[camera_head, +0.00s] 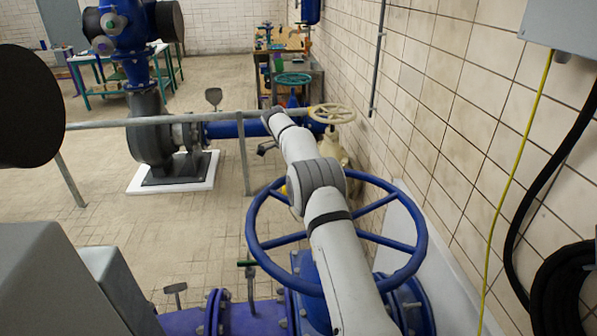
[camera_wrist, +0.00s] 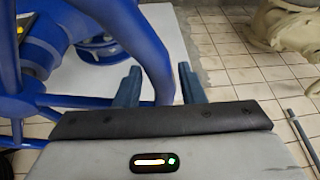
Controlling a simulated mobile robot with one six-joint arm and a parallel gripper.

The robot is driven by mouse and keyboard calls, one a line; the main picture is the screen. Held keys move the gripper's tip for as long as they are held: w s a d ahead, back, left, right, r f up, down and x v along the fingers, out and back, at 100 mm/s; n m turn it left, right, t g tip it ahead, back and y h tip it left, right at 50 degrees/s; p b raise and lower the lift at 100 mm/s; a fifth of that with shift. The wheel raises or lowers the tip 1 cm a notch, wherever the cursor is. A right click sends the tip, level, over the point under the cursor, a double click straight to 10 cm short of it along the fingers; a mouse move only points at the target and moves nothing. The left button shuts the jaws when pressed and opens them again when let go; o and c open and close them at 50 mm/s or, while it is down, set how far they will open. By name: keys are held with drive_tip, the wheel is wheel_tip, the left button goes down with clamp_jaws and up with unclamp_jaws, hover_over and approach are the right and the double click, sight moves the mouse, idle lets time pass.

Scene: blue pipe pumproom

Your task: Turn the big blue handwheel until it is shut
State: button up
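The big blue handwheel (camera_head: 422,240) lies roughly level on blue pipework at the bottom right of the head view, partly covered by my arm. In the wrist view its thick rim (camera_wrist: 147,45) runs down from the top toward the palm, with spokes and hub to the left. My gripper (camera_wrist: 160,85) is open, one finger on each side of the rim. The rim appears between the fingers with gaps on both sides; I cannot tell if either finger touches it. The gripper is hidden behind my arm in the head view.
A smaller beige handwheel (camera_head: 332,114) stands beyond the blue one, before the tiled wall (camera_head: 440,90). A grey railing (camera_head: 245,155) crosses the left. A yellow cable (camera_head: 515,165) and black hose (camera_head: 560,285) hang at right. Open tiled floor (camera_head: 130,250) lies left.

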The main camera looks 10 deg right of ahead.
drive_tip(key=shift+o, duration=1.2)
drive_tip(key=shift+s, duration=0.1)
drive_tip(key=shift+f, duration=0.1)
drive_tip(key=v, duration=0.7)
drive_tip(key=shift+a+r+b, duration=0.2)
drive_tip(key=shift+r+b, duration=0.1)
drive_tip(key=shift+r, duration=0.05)
drive_tip(key=shift+d+r, duration=0.1)
